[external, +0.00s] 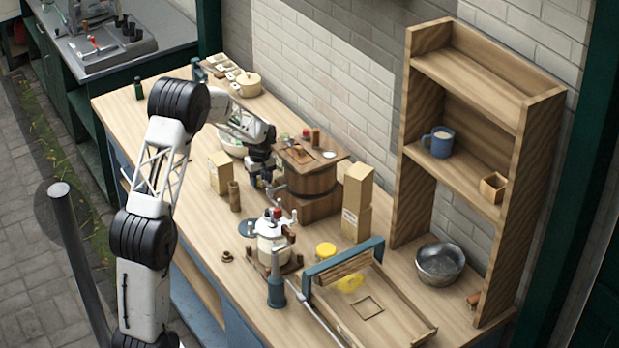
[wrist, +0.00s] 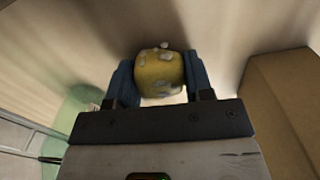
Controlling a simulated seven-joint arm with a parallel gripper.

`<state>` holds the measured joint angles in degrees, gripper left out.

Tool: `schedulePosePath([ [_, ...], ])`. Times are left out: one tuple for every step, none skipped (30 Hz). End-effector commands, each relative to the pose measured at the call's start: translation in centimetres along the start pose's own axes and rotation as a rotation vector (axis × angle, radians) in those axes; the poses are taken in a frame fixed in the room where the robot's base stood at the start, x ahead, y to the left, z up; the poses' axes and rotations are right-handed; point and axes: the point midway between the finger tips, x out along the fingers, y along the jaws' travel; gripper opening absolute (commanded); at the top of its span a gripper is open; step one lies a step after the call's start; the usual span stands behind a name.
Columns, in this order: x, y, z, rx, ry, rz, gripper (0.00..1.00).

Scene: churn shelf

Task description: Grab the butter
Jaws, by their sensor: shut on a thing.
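The butter (wrist: 160,72) is a yellow lump with pale whitish patches. In the wrist view it sits between the two blue fingers of my gripper (wrist: 159,80), which is shut on it. In the external view my gripper (external: 264,180) is low over the middle of the counter, just left of a wooden barrel churn (external: 310,190). I cannot make out the butter in the external view; the gripper and arm hide it.
A white pot (external: 270,235) is in front. A wooden tray (external: 410,325) lies front right. A tall shelf (external: 525,190) stands at the right.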

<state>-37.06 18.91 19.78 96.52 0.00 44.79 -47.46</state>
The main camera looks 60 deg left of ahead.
Motion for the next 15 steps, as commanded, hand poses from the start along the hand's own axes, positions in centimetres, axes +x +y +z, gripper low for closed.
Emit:
schedulePosePath([
  [-0.3,0.0,0.0,0.000,0.001,0.001,0.24],
  [-0.6,0.0,0.0,0.000,0.001,0.001,0.24],
  [-0.9,0.0,0.0,0.000,0.001,0.001,0.24],
  [-1.1,0.0,0.0,0.000,0.001,0.001,0.24],
  [-1.5,0.0,0.0,0.000,0.001,0.001,0.24],
  [-1.9,0.0,0.0,0.000,0.001,0.001,0.24],
  [-2.3,0.0,0.0,0.000,0.001,0.002,0.24],
  [-2.8,0.0,0.0,0.000,0.002,0.002,0.24],
  [-3.4,0.0,0.0,0.000,0.002,0.002,0.24],
  [-4.0,0.1,0.0,0.000,0.002,0.002,0.24],
  [-4.5,0.1,-0.1,0.000,0.002,0.003,0.24],
  [-5.2,0.1,-0.1,0.000,0.003,0.003,0.24],
  [-5.8,0.1,-0.1,0.000,0.002,0.003,0.24],
  [-6.4,0.1,-0.1,0.000,0.002,0.002,0.24],
  [-7.2,0.1,-0.1,0.000,0.003,0.003,0.24],
])
